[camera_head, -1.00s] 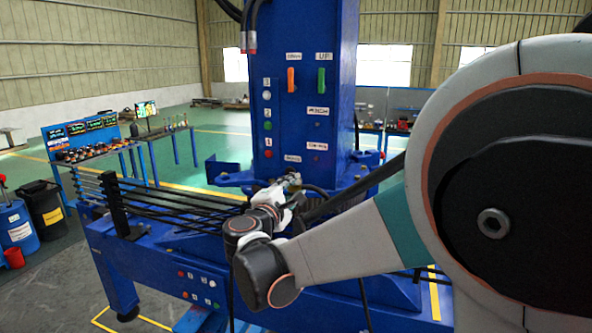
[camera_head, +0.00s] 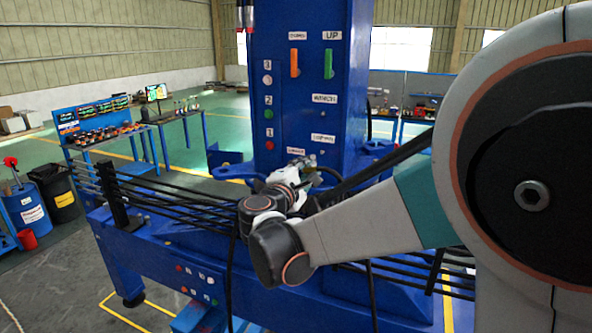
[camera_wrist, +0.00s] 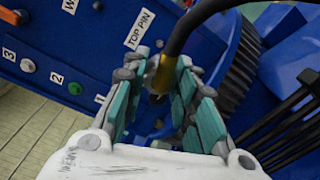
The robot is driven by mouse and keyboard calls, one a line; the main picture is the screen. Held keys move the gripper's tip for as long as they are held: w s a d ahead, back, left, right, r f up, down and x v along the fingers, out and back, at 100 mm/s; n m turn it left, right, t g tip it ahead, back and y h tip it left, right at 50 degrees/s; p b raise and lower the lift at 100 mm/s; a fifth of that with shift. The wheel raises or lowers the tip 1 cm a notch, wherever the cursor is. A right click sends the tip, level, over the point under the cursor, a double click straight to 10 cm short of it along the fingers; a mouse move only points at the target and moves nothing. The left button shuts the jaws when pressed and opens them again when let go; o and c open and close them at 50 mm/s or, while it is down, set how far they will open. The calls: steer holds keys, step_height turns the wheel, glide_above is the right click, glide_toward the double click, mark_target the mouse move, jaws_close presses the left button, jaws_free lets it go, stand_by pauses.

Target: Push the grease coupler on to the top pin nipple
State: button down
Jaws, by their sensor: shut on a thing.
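My gripper (camera_wrist: 157,74) is shut on the grease coupler (camera_wrist: 161,68), a brass-coloured piece on the end of a thick black hose (camera_wrist: 190,28). Its teal-padded fingers press on it from both sides. The coupler is beside the TOP PIN label (camera_wrist: 140,29) on the blue mast. In the head view my gripper (camera_head: 303,163) is small, low on the front of the mast (camera_head: 298,110), near its lowest label (camera_head: 299,152). The top pin nipple is hidden behind the coupler and fingers, so I cannot tell whether they touch.
In the wrist view, numbered markers and a green button (camera_wrist: 75,88) lie left; a dark ribbed part (camera_wrist: 240,65) and black bars (camera_wrist: 285,120) lie right. In the head view, black bars (camera_head: 170,195) run along the blue frame. A drum (camera_head: 25,210) and bin (camera_head: 58,200) stand left.

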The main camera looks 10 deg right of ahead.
steer(key=shift+b+x, duration=0.55)
steer(key=shift+x, duration=2.25)
steer(key=shift+b+x, duration=0.35)
steer(key=shift+x, duration=0.6)
steer(key=c, duration=1.2)
jaws_free()
steer(key=shift+s, duration=0.1)
steer(key=shift+v, duration=2.45)
steer(key=shift+r, duration=0.2)
